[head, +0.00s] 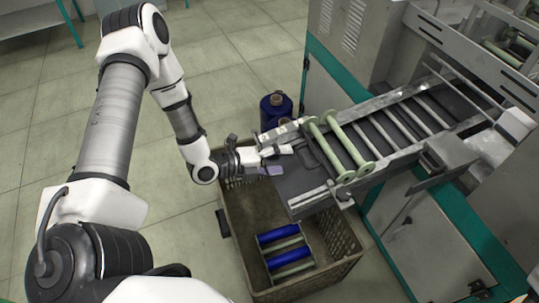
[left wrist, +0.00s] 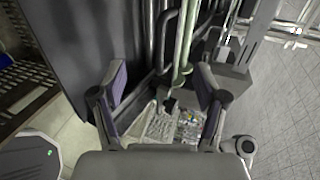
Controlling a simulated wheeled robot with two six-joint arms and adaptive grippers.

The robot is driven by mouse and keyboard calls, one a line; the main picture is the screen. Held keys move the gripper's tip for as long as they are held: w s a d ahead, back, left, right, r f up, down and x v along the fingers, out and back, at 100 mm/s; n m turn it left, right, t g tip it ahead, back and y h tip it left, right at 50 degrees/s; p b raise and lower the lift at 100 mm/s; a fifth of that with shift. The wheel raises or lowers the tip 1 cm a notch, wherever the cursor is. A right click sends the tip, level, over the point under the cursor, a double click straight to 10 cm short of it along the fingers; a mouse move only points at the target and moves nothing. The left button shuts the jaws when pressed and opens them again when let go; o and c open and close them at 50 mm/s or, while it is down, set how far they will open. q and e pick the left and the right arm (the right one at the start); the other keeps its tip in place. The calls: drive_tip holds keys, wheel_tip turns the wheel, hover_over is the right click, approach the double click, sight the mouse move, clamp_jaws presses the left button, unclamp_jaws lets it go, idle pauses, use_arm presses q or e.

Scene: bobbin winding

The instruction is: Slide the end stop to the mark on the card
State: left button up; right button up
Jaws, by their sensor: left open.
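My left gripper (head: 280,160) is open and empty at the outer end of the machine's bobbin rack, beside its left rail. Its two purple-padded fingers stand apart in the left wrist view (left wrist: 162,82). Between and beyond them are a small dark knob (left wrist: 170,103) and a grey block (left wrist: 232,82) partly behind the right finger. I cannot tell for certain which part is the end stop. A pale patterned patch (left wrist: 158,124) lies beyond the fingers; I cannot make out whether it is the card, and no mark is legible. My right gripper is not in view.
A large pale-green bobbin (head: 345,146) lies across the rack close to the gripper. A crate (head: 338,272) with blue and green bobbins stands below. Blue thread cones (head: 274,112) stand on the floor behind.

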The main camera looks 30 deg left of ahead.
use_arm(q)
drive_tip(key=b+x, duration=0.4)
drive_tip(key=x, duration=0.2)
drive_tip(key=shift+w, duration=0.1)
clamp_jaws()
